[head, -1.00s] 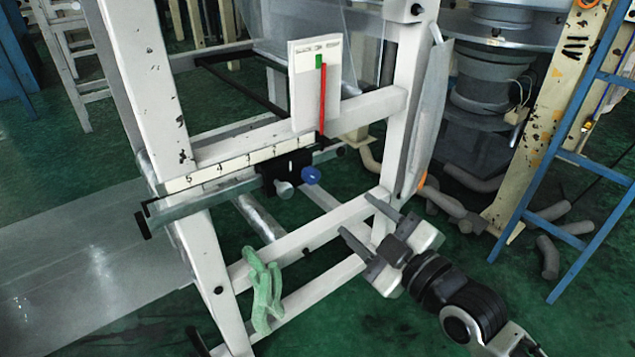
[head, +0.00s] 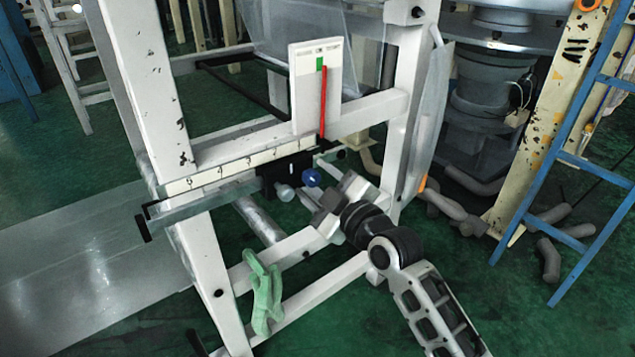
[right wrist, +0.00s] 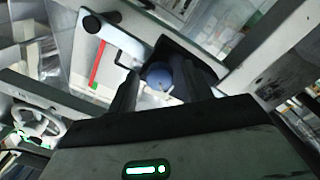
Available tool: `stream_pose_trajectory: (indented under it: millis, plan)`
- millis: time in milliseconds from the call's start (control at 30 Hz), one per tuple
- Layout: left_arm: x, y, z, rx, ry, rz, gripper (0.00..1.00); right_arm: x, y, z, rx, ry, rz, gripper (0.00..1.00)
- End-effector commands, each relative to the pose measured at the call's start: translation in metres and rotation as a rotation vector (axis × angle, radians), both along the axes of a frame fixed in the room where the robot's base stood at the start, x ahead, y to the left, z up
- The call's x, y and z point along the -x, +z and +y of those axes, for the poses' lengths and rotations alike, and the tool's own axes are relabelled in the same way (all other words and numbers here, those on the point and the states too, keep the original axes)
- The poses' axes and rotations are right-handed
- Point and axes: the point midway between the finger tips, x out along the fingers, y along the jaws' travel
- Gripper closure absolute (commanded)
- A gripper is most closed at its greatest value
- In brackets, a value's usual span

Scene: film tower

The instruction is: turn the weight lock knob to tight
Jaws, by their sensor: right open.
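The blue knob (head: 311,177) sits on the front of the black sliding weight (head: 284,172) on the scale beam. A pale grey knob (head: 285,192) sits just left of it. I cannot tell from a label which is the weight lock knob. My right gripper (head: 325,196) is close to the blue knob, at its lower right. In the right wrist view the blue knob (right wrist: 158,75) shows between the two spread fingers of the gripper (right wrist: 161,78), which is open. I cannot tell whether the fingers touch it. My left gripper is not in view.
The beam's scale strip (head: 225,172) runs along the white frame (head: 145,85). A white panel with a red pointer (head: 323,100) stands above. Green gloves (head: 263,290) hang on the lower bar.

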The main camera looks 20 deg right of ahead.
Motion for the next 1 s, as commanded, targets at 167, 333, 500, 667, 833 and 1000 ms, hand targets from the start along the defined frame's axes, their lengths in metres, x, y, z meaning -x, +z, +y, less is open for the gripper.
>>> stream_pose_trajectory:
  millis: [167,333,500,667,833,1000]
  plan:
    - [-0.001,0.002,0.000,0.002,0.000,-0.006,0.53,0.000,0.000,0.000,0.000,0.000,0.000,0.80]
    - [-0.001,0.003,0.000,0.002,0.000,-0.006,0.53,0.000,0.000,0.000,0.000,-0.001,-0.001,0.94]
    - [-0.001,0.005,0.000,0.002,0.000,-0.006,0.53,0.000,0.001,0.000,-0.015,-0.001,0.006,0.94]
    - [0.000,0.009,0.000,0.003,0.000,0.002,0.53,0.000,0.003,0.000,-0.069,0.000,0.025,0.94]
    - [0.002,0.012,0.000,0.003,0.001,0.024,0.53,0.000,0.004,0.000,-0.173,0.000,0.063,0.94]
    - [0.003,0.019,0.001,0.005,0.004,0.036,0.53,0.000,0.005,0.000,-0.315,0.000,0.115,0.94]
